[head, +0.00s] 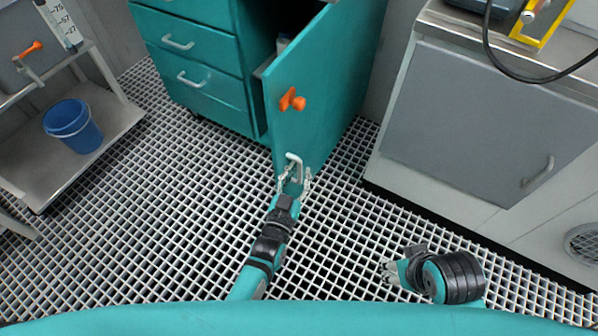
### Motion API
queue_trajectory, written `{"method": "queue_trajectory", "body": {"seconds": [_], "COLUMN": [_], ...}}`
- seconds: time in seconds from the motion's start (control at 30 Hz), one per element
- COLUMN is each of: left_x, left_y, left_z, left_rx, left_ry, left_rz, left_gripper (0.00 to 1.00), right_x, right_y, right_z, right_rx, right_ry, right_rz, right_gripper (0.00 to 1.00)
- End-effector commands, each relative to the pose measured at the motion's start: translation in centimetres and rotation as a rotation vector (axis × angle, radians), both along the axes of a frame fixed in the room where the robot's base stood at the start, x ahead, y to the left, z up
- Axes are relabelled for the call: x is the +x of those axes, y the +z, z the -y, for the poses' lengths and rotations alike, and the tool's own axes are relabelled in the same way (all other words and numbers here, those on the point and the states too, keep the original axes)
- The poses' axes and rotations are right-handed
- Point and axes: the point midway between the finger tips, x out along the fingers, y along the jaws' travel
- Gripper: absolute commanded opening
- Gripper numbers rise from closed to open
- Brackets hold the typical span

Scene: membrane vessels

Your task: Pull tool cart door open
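The teal tool cart (200,62) stands at the top centre, with drawers on its left. Its door (318,95) stands part-way open, swung out toward me, with a dark gap into the cart on its left side. An orange latch knob (292,100) and a white bar handle (294,160) are on the door's face. My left gripper (294,180) is at the handle, its fingers spread on either side of the handle's lower part. I see no clear grip on it. My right gripper (387,271) is open and empty above the floor grating, away from the cart.
A grey cabinet (480,110) with a steel top stands at the right. A shelf rack (105,100) with a blue bucket (73,126) stands at the left. The grating floor (150,240) in front of the cart is clear.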

Motion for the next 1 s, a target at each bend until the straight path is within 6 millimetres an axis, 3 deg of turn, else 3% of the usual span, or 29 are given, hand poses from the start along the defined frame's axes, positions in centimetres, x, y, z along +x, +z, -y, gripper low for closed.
{"method": "queue_trajectory", "body": {"seconds": [0.5,0.7,1.0], "left_x": [-9.5,-10.9,-10.9], "left_y": [-0.2,-0.1,-0.1], "left_z": [-3.0,-3.5,-3.5], "left_rx": [0.002,0.002,0.002], "left_ry": [0.0,0.0,0.0], "left_rz": [-0.005,-0.003,-0.003], "left_gripper": [0.23,0.23,0.23], "right_x": [-0.1,-0.1,-0.1], "right_y": [0.0,0.0,0.0], "right_z": [0.0,0.0,0.0], "right_rx": [-0.002,-0.002,-0.002], "right_ry": [0.001,0.001,0.001], "right_rz": [-0.002,-0.002,-0.003], "right_gripper": [0.4,0.4,0.4]}}
